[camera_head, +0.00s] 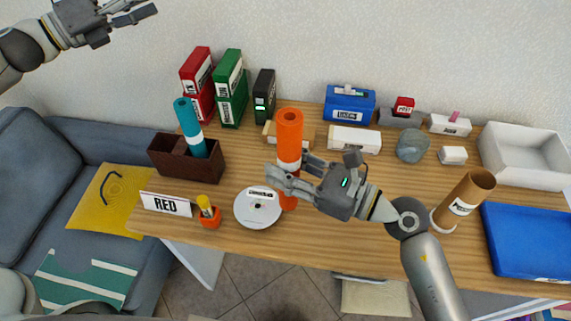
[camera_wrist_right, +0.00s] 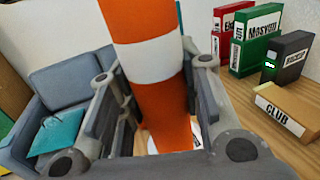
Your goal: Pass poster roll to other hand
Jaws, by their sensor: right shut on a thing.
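An orange poster roll (camera_head: 289,133) with a white band stands upright near the middle of the table. My right gripper (camera_head: 288,172) is shut around its lower part. In the right wrist view the roll (camera_wrist_right: 150,55) rises between the fingers, tilted in the picture. I cannot tell whether its lower end touches the table. My left gripper (camera_head: 146,9) is at the upper left, empty, with its fingers apart, far from the roll. A teal roll (camera_head: 188,118) stands in a dark brown box (camera_head: 170,161). A brown roll (camera_head: 467,194) stands at the right.
A white disc (camera_head: 257,212) lies beside the orange roll. Red (camera_head: 197,80) and green (camera_head: 230,85) binders stand behind. A blue tray (camera_head: 528,240) and white bin (camera_head: 522,158) are at right.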

